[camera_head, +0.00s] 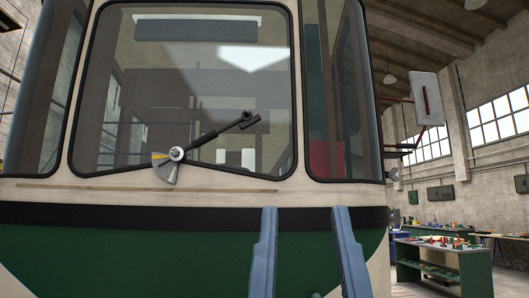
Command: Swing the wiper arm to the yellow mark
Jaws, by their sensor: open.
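The dark wiper arm (218,132) runs from a round pivot (177,154) at the lower edge of the tram windscreen up and to the right. Its outer end carries a short dark crosspiece (248,119). A small fan-shaped plate (163,168) sits at the pivot, below and to its left. The yellow mark (160,161) shows on the left part of this plate, on the opposite side of the pivot from the arm. My gripper (305,211) shows as two blue fingers at the bottom, spread apart and empty, below and right of the wiper arm.
The tram front (120,235) is cream above a dark band and green below, and fills most of the view. A mirror (427,97) sticks out on the right. A green workbench (438,258) with small items stands farther back at right. Open room shows beside the tram.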

